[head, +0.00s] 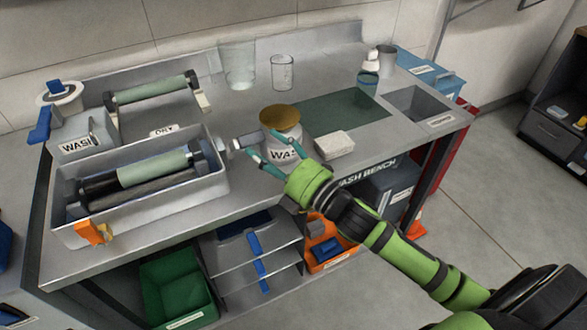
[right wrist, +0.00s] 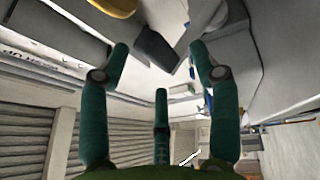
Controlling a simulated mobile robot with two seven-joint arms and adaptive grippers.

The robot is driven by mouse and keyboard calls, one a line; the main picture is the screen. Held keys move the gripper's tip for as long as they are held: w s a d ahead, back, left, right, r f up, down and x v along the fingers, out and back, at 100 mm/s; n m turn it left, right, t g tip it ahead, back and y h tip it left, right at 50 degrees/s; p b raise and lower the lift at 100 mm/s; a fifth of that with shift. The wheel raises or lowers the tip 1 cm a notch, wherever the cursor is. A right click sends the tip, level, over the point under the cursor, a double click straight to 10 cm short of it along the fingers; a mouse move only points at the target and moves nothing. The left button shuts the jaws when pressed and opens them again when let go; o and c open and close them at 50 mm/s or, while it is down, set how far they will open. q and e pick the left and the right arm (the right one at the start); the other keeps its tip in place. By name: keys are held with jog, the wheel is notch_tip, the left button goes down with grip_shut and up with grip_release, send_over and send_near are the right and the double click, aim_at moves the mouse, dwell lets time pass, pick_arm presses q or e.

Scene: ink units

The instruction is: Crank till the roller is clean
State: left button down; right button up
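A pale green roller (head: 155,167) lies in an open grey wash tray (head: 215,190) on the left of the bench, with darker rollers beside it. At the tray's right end a crank with a grey handle (head: 248,141) sticks out to the right. My right gripper (head: 264,147) has its teal fingers spread at the handle's end, between tray and jar. In the right wrist view a dark grey block (right wrist: 155,47), seemingly the handle, shows beyond and between the open fingers. I cannot tell whether they touch it. My left gripper is out of view.
A gold-lidded jar (head: 281,118) stands close behind my right gripper, with a white block (head: 333,145) to its right. A second roller (head: 150,92) stands behind the tray. Clear beakers (head: 283,72) stand at the back. The green mat (head: 335,117) is mostly clear.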

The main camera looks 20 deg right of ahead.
jog(key=v, duration=0.8)
jog(key=shift+s, duration=0.35)
jog(key=shift+d+r, duration=0.1)
jog(key=shift+r, duration=0.05)
dwell(0.6)
jog(key=m+g+h+p, duration=0.3)
jog(key=g+p, duration=0.7)
jog(key=p, duration=0.9)
send_near(253, 135)
jog(key=x, duration=0.3)
jog(key=shift+p+x, duration=0.7)
jog(key=shift+x, duration=2.7)
grip_shut()
